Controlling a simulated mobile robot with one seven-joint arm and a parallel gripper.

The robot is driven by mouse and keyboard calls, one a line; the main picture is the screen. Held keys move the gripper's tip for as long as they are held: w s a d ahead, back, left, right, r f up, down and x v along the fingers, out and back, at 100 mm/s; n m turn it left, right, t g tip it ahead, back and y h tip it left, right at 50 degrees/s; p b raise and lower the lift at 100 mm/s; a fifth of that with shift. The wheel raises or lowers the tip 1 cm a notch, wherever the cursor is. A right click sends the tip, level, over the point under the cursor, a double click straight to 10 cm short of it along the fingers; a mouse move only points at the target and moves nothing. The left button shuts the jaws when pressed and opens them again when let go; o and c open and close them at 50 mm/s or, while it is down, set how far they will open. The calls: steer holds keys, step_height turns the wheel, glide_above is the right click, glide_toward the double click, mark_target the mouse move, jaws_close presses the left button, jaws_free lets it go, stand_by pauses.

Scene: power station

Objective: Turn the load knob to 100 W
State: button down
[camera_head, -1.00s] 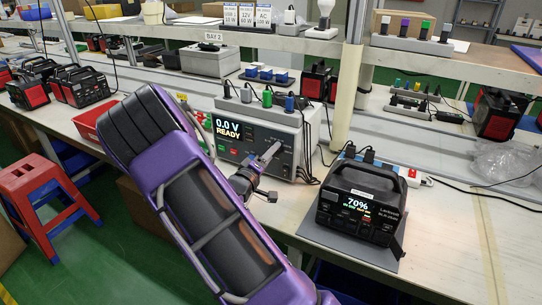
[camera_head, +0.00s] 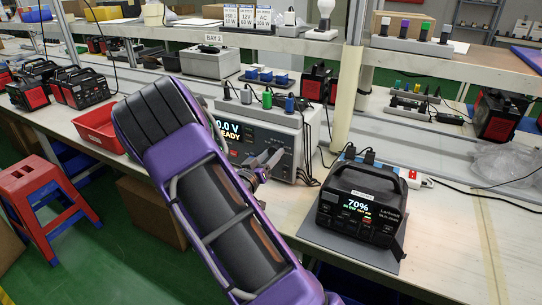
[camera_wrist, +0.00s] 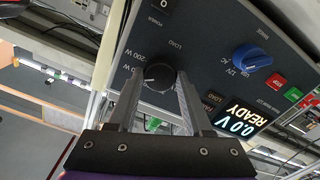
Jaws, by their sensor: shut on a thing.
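The grey load tester (camera_head: 262,112) stands on the bench, its display (camera_head: 228,129) partly covered by my arm. In the wrist view its panel is turned over, and the display (camera_wrist: 240,118) reads 0.0 V READY. The black load knob (camera_wrist: 157,76) has a pale pointer line and sits by the LOAD lettering. A 200 W mark shows beside it; other marks are partly hidden. My gripper (camera_wrist: 159,82) has one finger on each side of the knob and is shut on it. In the head view my gripper (camera_head: 268,163) is at the tester's front, its fingertips hard to make out.
A blue mode knob (camera_wrist: 252,56) and red and green buttons (camera_wrist: 276,80) share the panel. A black power station (camera_head: 361,203) showing 70% stands right of the tester on a grey mat. A red tray (camera_head: 97,128) lies left of my arm. Cables run behind.

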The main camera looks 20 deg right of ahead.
stand_by(0.4)
steer(key=shift+c, duration=1.6)
jaws_free()
steer(key=p+v, duration=0.1)
steer(key=v, duration=1.6)
steer(key=shift+s+a, duration=0.2)
